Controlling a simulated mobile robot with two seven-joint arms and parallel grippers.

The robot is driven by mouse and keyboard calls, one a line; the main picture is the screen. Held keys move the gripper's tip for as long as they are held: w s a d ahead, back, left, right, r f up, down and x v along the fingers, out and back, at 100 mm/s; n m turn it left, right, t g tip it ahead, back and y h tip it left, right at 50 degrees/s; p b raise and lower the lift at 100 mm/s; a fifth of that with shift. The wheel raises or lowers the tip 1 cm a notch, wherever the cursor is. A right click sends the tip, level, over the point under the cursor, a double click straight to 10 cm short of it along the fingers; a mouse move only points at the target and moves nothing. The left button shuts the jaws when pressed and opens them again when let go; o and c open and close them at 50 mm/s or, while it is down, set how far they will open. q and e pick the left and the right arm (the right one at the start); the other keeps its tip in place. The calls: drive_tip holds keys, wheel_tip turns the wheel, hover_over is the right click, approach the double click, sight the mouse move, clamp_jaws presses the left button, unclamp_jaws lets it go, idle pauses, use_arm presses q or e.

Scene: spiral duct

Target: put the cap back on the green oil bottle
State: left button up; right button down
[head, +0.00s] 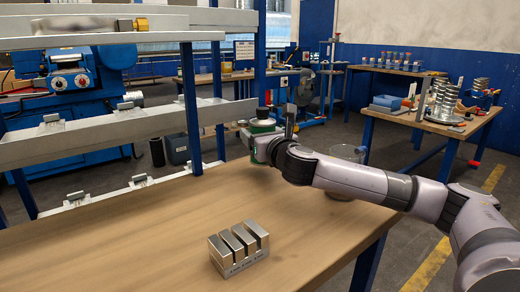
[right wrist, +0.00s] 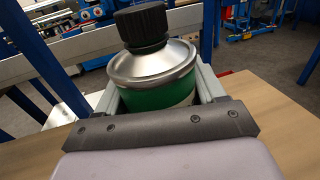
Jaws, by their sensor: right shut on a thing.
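The green oil bottle (right wrist: 158,98) has a silver shoulder and stands between the fingers of my right gripper (right wrist: 155,88), which is shut on its body. A black ribbed cap (right wrist: 142,25) sits on top of the bottle; whether it is fully seated I cannot tell. In the head view the bottle (head: 260,127) is at the far edge of the wooden table, with the dark cap (head: 263,112) on top and my right gripper (head: 264,146) at its near side. My left gripper is not in view.
A metal block with slots (head: 240,250) stands on the wooden table (head: 130,240) near the front. A clear container (head: 345,154) stands behind my right forearm. Grey shelves with a blue post (head: 190,110) rise along the table's far left edge. The table's left part is clear.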

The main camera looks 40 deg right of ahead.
wheel_tip(320, 180, down, 4)
drive_tip(key=shift+r+b, duration=0.15)
drive_tip(key=shift+b, duration=0.35)
drive_tip(key=shift+r, duration=0.15)
drive_tip(key=shift+f, duration=0.2)
drive_tip(key=shift+c, duration=0.6)
unclamp_jaws()
drive_tip(key=shift+s+r, duration=0.1)
drive_tip(key=shift+r, duration=0.05)
drive_tip(key=b+v, duration=0.1)
drive_tip(key=v, duration=1)
drive_tip(key=shift+s+a, duration=0.1)
drive_tip(key=shift+s, duration=0.35)
